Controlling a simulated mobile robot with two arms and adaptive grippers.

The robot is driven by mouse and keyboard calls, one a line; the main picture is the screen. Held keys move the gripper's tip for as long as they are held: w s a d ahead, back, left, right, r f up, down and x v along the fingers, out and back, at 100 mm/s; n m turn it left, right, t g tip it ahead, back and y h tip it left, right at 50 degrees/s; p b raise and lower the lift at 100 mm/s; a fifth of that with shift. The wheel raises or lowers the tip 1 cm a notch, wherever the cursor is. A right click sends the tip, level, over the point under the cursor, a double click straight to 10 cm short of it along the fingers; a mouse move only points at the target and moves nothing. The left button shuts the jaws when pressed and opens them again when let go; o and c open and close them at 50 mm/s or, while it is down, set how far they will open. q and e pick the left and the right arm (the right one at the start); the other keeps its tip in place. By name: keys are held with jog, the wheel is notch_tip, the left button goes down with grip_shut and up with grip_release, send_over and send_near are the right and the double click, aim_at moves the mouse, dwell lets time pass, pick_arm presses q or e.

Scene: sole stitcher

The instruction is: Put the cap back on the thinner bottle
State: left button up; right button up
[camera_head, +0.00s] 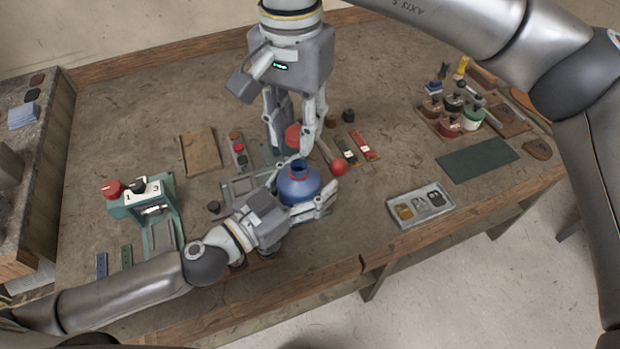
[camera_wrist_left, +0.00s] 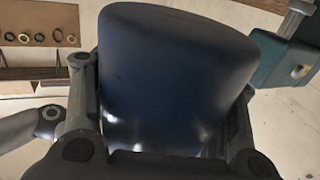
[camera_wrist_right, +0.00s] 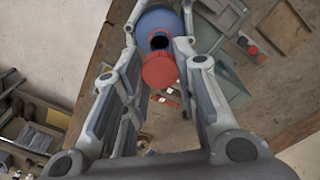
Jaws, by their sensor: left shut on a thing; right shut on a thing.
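The blue bottle (camera_head: 299,188) is gripped by my left gripper (camera_head: 322,200) at the bench's front middle. Its dark open mouth has a red ring. Its blue body fills the middle of the left wrist view (camera_wrist_left: 170,75). My right gripper (camera_head: 298,148) comes down from above and is shut on the red cap (camera_head: 293,134). In the right wrist view the cap (camera_wrist_right: 160,69) sits between the fingertips, and the bottle (camera_wrist_right: 158,20) shows beyond it with its mouth uncovered. The cap is apart from the mouth in the head view, above and behind it.
A red-ball lever (camera_head: 339,168) stands close to the bottle's right. A grey tray (camera_head: 421,222) lies to the right, near a green mat (camera_head: 477,159). A rack of small jars (camera_head: 450,128) stands behind. A green press (camera_head: 148,208) is at left.

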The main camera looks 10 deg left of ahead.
aim_at(299, 187)
jog(key=shift+f, duration=1.8)
jog(key=shift+f, duration=0.9)
jog(key=shift+f, duration=0.5)
